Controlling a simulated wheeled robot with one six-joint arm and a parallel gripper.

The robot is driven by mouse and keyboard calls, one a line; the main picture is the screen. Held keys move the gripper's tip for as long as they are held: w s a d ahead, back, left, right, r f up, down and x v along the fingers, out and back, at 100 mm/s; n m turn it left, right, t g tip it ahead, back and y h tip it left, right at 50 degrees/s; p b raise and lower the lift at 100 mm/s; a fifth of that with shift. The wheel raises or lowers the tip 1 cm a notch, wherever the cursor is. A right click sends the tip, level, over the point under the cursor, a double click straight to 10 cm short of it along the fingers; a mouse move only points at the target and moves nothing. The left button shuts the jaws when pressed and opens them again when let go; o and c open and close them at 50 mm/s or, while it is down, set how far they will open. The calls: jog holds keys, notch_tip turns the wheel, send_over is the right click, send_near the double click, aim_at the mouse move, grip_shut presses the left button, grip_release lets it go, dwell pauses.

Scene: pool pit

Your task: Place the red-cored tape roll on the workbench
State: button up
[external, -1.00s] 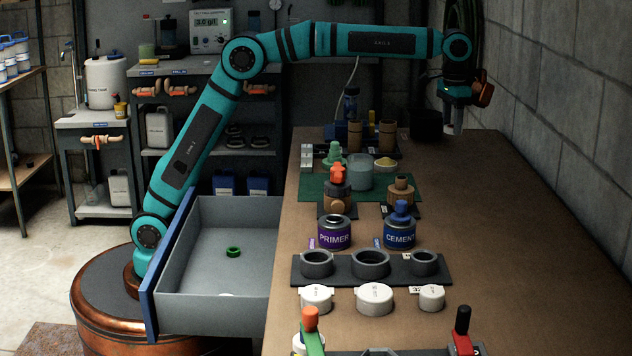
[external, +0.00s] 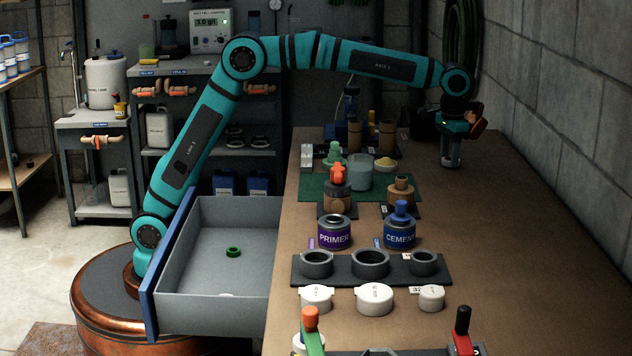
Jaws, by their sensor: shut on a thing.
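My gripper (external: 451,158) points down over the far right part of the workbench (external: 490,240), near the wall. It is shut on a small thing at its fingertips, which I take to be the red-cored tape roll. That thing is mostly hidden by the fingers and too small to make out, and no red core shows. The fingertips are low over the bare bench top; I cannot tell whether they or the held thing touch it.
An open grey drawer (external: 180,285) left of the bench holds a green ring (external: 233,251). Primer (external: 334,232) and cement (external: 400,232) cans, a dark holder with grey rings (external: 345,280) and white caps (external: 374,299) fill the bench's left side. The right side is clear.

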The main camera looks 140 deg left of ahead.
jog(key=shift+f, duration=0.15)
jog(key=o, duration=1)
jog(key=shift+c, duration=0.2)
notch_tip(320, 180, up, 12)
